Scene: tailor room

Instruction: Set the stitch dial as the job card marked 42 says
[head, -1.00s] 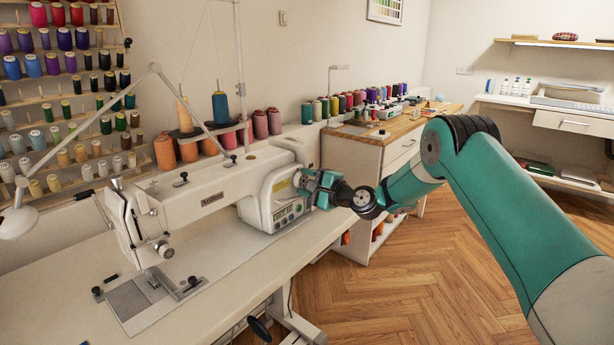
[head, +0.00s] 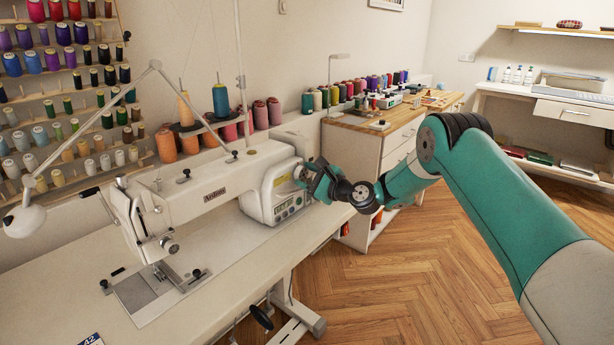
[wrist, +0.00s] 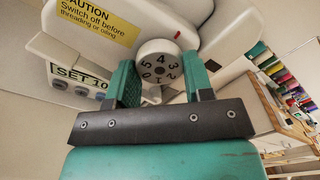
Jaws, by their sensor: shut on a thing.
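The stitch dial (wrist: 159,68) is a round white knob with black numerals 0 to 5, on the end of the white sewing machine (head: 215,195). My gripper (wrist: 161,84) is shut on the dial, one teal finger at each side.
A panel with a "SET 10" label (wrist: 80,76) and round buttons is left of the dial. A yellow caution label (wrist: 108,25) is above. The wooden-topped cabinet (head: 372,125) with spools stands behind my arm. The floor at right is clear.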

